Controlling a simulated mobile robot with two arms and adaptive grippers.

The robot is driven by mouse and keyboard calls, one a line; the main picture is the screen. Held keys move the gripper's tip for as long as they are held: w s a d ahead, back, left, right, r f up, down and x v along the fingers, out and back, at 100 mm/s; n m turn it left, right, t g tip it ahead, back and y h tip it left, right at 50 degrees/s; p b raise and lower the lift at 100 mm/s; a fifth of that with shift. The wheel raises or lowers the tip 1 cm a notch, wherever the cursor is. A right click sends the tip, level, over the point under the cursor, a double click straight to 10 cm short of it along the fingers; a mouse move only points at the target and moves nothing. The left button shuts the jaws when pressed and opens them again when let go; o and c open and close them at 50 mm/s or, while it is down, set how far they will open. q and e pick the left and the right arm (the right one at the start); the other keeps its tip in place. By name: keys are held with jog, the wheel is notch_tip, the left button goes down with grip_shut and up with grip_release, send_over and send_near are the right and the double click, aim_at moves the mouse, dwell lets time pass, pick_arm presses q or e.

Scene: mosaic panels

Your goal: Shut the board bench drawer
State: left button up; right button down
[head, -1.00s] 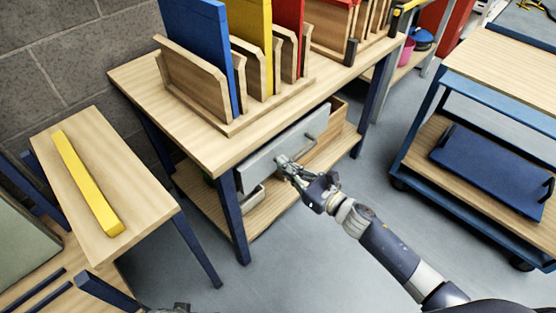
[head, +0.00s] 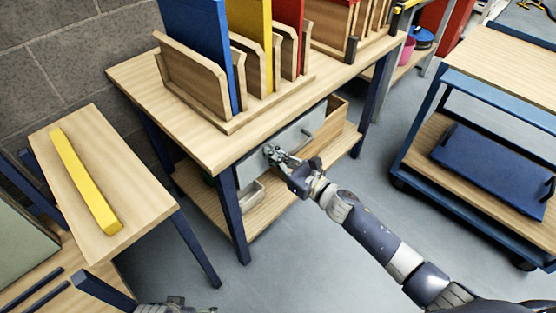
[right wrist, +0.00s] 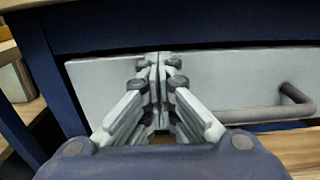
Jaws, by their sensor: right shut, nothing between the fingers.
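The board bench (head: 205,140) stands in the middle of the head view. Its drawer has a pale grey front (head: 252,168) with a bar handle (head: 307,133) towards the right. The front and handle (right wrist: 285,108) also show in the right wrist view. A thin gap shows above the front there; how far the drawer stands out is hard to tell. My right gripper (head: 272,153) is shut and empty. Its fingertips (right wrist: 157,62) are at the front, left of the handle, seemingly touching it. Part of my left gripper (head: 175,306) shows at the bottom edge; its fingers are unclear.
Blue (head: 205,45), yellow (head: 250,35) and red boards stand in wooden racks on the bench. A side table (head: 85,150) with a yellow bar (head: 85,180) stands left. A blue trolley (head: 470,130) stands right. Grey floor between bench and trolley is clear.

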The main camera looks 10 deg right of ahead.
jog(key=b+x, duration=0.1)
jog(key=x, duration=0.1)
jog(key=shift+w+a+f, duration=0.1)
jog(key=shift+w+a, duration=0.2)
jog(key=shift+r, duration=0.2)
pick_arm(q)
notch_tip(320, 180, up, 6)
jog(key=shift+s, duration=0.15)
pick_arm(e)
jog(key=shift+w, duration=0.1)
jog(key=shift+r, duration=0.15)
